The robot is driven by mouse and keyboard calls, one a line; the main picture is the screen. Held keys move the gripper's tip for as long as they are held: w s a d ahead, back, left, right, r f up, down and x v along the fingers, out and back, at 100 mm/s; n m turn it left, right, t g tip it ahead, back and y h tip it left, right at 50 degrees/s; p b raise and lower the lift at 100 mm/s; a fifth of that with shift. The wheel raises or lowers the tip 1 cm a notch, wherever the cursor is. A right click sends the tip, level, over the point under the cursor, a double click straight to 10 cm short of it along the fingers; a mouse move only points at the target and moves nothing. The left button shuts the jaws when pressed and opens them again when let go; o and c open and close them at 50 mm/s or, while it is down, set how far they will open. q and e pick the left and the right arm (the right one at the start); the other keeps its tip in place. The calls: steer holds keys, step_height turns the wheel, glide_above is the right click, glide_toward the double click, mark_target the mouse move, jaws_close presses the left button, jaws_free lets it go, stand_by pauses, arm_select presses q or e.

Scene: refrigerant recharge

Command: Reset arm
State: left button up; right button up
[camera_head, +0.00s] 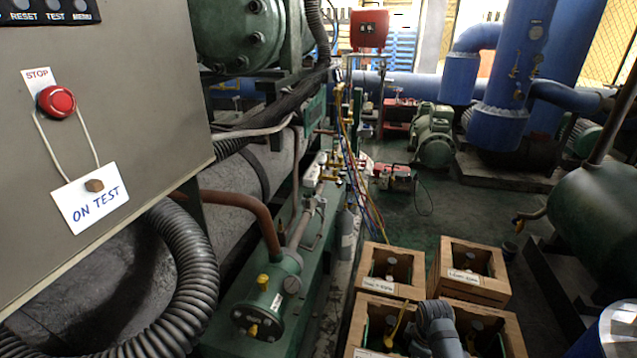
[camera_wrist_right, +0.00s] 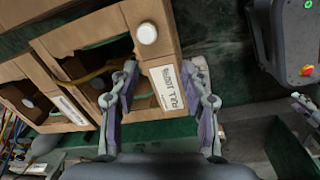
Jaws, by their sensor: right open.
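No left arm shows in the head view.
Several wooden crates (camera_head: 466,288) with labels hold cylinders at the lower middle. A grey cabinet (camera_head: 130,130) with a red stop button (camera_head: 56,101) fills the left. Hoses (camera_head: 362,188) hang by the green machinery. A green tank (camera_head: 600,215) stands right. Floor behind the crates is partly clear.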

steer(key=s+a+r+m+t, duration=0.1)
steer(key=s+r+m, duration=0.45)
steer(key=s, duration=0.35)
steer(key=s+a+r+m+t, duration=0.1)
steer(key=s+r+m+t, duration=0.1)
steer(key=s+r+m, duration=0.5)
step_height(320, 180, down, 24)
steer(key=s+d+n+g, duration=0.2)
steer(key=s+d+f, duration=0.2)
steer(key=s+f, duration=0.5)
steer(key=f, duration=0.5)
steer(key=s+f, duration=0.6)
steer(key=s, duration=0.2)
arm_select(q)
steer(key=s+r+p, duration=0.6)
steer(key=r+p, duration=0.8)
steer(key=p, duration=0.2)
steer(key=shift+s+p, duration=0.2)
steer(key=shift+p, duration=0.2)
arm_select(e)
steer(key=s+r, duration=0.5)
steer(key=r, duration=0.9)
steer(key=shift+s+r+g, duration=0.15)
steer(key=shift+r+g, duration=0.1)
steer(key=shift+g, duration=0.15)
